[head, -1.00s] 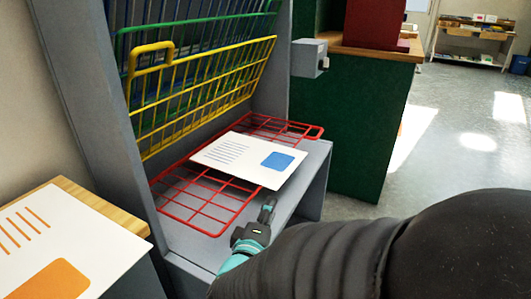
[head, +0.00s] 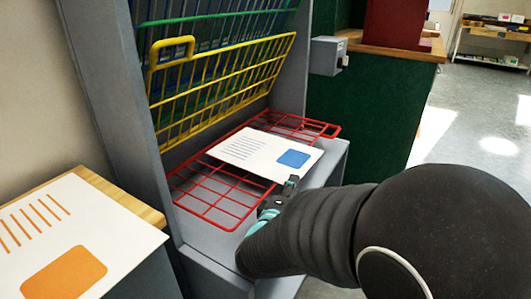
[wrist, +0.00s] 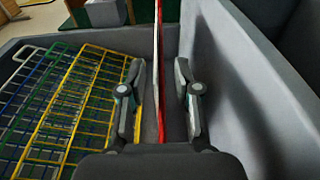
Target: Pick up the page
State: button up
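A white page (head: 262,150) with a blue square and grey lines lies on the red wire rack (head: 205,205) in the head view. Its near right edge reaches past the rack's wires. My gripper (head: 291,184) is at this near edge, partly hidden by my arm. In the wrist view my gripper (wrist: 158,75) is open, with one finger on each side of the thin white edge of the page (wrist: 155,45) and the red rack edge (wrist: 161,40). Both fingers look apart from the page.
A yellow wire rack (head: 225,90) is tilted up above the red one, with green and blue racks behind. Grey frame panels (head: 105,100) enclose them. Another page with an orange square (head: 65,275) lies on a wooden top at left. A green cabinet stands at right.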

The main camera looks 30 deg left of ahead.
jog(key=w, duration=0.4)
jog(key=shift+w+a+r, duration=0.15)
jog(key=shift+w+r, duration=0.1)
grip_shut()
jog(key=shift+r, duration=0.15)
